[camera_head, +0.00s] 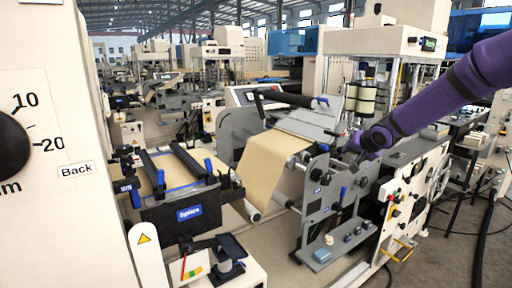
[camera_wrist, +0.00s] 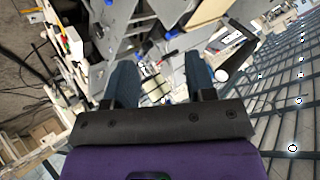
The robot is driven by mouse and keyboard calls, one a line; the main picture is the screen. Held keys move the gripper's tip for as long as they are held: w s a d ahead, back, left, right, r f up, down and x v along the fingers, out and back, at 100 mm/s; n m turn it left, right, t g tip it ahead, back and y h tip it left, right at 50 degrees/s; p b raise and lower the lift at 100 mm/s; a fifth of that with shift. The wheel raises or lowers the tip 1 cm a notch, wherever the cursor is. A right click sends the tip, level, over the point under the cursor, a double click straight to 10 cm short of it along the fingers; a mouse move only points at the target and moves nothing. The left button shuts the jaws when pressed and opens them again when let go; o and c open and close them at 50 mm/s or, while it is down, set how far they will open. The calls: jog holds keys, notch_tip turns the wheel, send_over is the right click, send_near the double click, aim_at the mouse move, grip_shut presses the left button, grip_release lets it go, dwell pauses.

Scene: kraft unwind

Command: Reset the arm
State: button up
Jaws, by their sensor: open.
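My purple arm reaches in from the upper right in the head view. My gripper (camera_head: 358,148) is at its end, in front of the grey side plate of the unwind machine. In the wrist view my gripper (camera_wrist: 160,68) shows two blue-grey fingers set well apart, with nothing held between them. Grey machine plates and small blue knobs lie beyond the fingers. I cannot tell how far the fingertips are from the machine.
The kraft paper web (camera_head: 268,165) runs down the machine beside my gripper. A black roller handle (camera_head: 285,98) sticks out above it. A splice table (camera_head: 190,212) stands to the left. A control panel with buttons (camera_head: 395,205) is below my arm. A black hose lies at the right.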

jog(key=s+r+n+g+h, duration=0.15)
jog(key=s+r, duration=0.25)
jog(key=s, duration=0.4)
jog(key=s+a+r+h, duration=0.15)
jog(key=s+r, duration=0.25)
jog(key=s, duration=0.4)
jog(key=s+r+n+g+h, duration=0.15)
jog(key=s+r, duration=0.25)
jog(key=s, duration=0.4)
jog(key=s+a+n+g+y, duration=0.1)
jog(key=s+y, duration=0.1)
jog(key=s, duration=2.2)
jog(key=shift+s+f+n+g, duration=0.15)
jog(key=shift+s+n+g, duration=0.15)
